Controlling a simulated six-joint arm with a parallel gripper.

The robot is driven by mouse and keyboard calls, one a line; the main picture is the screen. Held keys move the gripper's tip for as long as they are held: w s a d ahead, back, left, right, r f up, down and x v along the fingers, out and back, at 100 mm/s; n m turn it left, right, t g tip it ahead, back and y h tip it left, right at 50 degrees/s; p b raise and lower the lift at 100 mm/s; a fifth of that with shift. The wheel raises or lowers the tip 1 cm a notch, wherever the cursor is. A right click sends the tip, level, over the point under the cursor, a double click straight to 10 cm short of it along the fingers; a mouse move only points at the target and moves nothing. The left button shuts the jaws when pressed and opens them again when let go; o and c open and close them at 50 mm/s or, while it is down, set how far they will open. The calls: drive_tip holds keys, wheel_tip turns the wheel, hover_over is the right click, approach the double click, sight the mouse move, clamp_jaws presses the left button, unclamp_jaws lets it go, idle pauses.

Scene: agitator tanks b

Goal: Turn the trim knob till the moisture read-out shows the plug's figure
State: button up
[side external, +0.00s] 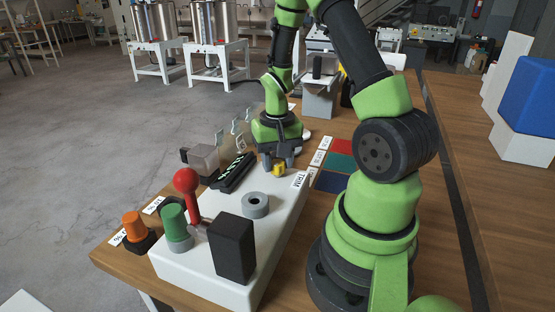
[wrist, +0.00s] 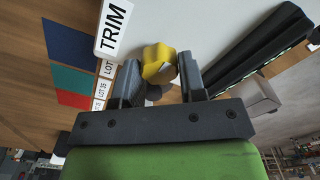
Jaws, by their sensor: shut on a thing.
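The yellow trim knob (side external: 279,170) stands on the white console (side external: 215,262) beside the TRIM label (side external: 299,180). In the wrist view the knob (wrist: 158,63) sits between the two fingers of my gripper (wrist: 161,82), angled to the picture. My gripper (side external: 279,160) reaches down over it and is shut on it. A long black bar with light green marks (side external: 234,172) lies on the console; whether it is the moisture read-out, and any figure on it, I cannot tell. An orange plug (side external: 133,222) stands in a dark base beside small white labels (side external: 154,204) too small to read surely.
A red ball-topped lever (side external: 186,181), green cylinder (side external: 174,221), black box (side external: 232,248) and grey ring (side external: 255,205) stand on the console. Red, green and blue mats (side external: 331,182) with LOT labels lie on the table to the right.

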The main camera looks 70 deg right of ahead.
sight(276, 162)
drive_tip(key=shift+a+n, duration=0.1)
drive_tip(key=shift+n, duration=1.5)
drive_tip(key=o, duration=0.9)
drive_tip(key=shift+r, duration=0.1)
wheel_tip(276, 162, up, 10)
drive_tip(key=shift+f, duration=0.1)
